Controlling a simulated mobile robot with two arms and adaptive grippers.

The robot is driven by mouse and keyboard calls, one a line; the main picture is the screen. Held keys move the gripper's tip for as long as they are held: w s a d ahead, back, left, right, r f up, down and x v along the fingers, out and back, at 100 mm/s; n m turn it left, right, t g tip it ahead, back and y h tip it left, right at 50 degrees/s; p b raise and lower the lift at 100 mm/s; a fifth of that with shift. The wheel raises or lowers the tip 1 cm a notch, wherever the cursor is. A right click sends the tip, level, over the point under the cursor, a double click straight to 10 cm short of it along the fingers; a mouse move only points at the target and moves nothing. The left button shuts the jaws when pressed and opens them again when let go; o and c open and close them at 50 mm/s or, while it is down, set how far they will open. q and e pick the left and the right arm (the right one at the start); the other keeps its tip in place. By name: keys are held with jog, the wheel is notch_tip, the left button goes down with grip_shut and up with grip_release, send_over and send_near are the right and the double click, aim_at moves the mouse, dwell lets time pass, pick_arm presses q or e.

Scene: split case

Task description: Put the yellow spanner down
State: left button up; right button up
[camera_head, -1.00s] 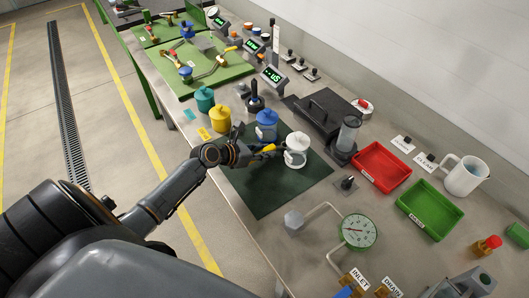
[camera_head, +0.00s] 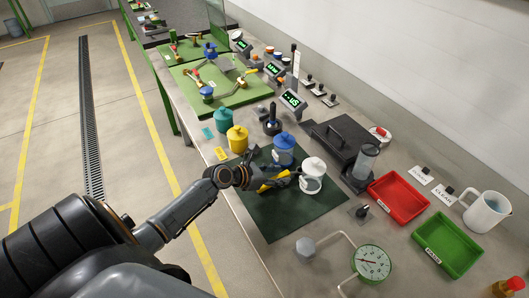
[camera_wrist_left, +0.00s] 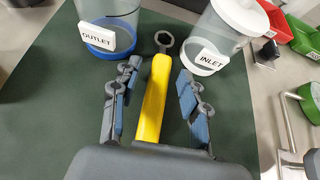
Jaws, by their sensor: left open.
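The yellow spanner (camera_head: 272,184) is over the dark green mat (camera_head: 290,222), in front of two clear jars. My left gripper (camera_wrist_left: 160,72) is open, with one finger on each side of the spanner and a gap on both sides. In the left wrist view the spanner's yellow handle (camera_wrist_left: 154,98) points away from me and ends in a grey ring. It appears to lie flat on the mat; its near end is hidden by the gripper body. The blue-lidded jar (camera_head: 284,150) is labelled OUTLET, and the white-lidded jar (camera_head: 313,168) INLET. My right gripper is not in view.
A yellow pot (camera_head: 237,139) and a teal pot (camera_head: 223,120) stand beyond the mat. A red tray (camera_head: 397,199), a green tray (camera_head: 447,246) and a dial gauge (camera_head: 373,263) are to the right. The front part of the mat is clear.

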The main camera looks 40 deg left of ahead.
pick_arm(q)
jog(key=v, duration=1.1)
